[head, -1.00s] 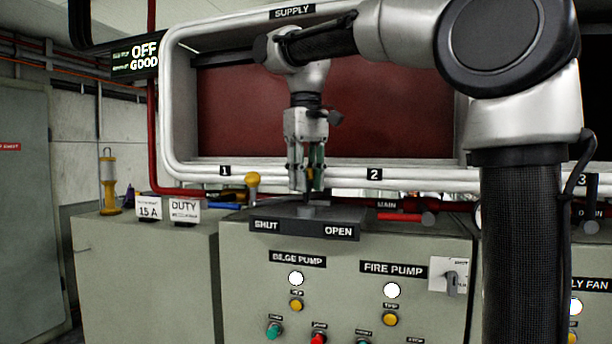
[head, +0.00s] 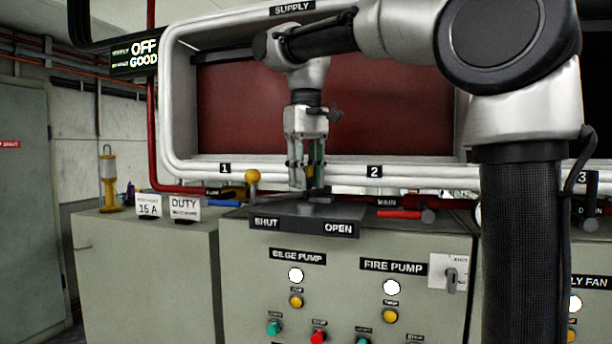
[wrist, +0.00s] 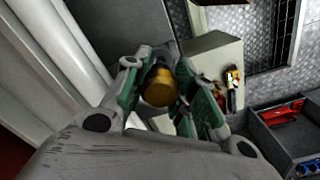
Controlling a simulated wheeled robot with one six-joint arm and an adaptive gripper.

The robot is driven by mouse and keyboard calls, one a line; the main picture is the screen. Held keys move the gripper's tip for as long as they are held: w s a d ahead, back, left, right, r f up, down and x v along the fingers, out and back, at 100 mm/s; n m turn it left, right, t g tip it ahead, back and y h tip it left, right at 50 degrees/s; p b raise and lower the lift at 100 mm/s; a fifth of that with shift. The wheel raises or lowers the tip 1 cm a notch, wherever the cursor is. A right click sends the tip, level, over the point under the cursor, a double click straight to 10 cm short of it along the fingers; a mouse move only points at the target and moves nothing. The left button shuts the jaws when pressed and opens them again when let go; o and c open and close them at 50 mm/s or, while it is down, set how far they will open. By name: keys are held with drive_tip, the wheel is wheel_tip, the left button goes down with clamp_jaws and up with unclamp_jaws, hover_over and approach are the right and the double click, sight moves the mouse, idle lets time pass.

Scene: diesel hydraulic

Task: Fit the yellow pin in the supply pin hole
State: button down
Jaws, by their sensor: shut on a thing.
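The yellow pin (wrist: 160,88) shows in the wrist view as a brass-yellow round end between my gripper's green-lined fingers. My gripper (head: 306,184) is shut on it and points down in the head view. There the pin is mostly hidden by the fingers. The fingertips are just above the grey block on the dark SHUT/OPEN plate (head: 304,222) on top of the cabinet. I cannot make out the supply pin hole, nor whether the pin's lower end touches the block.
A yellow-knobbed lever (head: 253,176) stands just left of my gripper. A red handle (head: 398,214) lies to the right under MAIN. White pipes (head: 330,174) run behind. Two white cards, 15 A (head: 148,208) and DUTY (head: 185,208), and a yellow lamp (head: 108,180) stand left.

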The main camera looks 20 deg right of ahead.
drive_tip(key=shift+f, duration=1.45)
drive_tip(key=c, duration=1.1)
unclamp_jaws()
drive_tip(key=shift+r, duration=0.15)
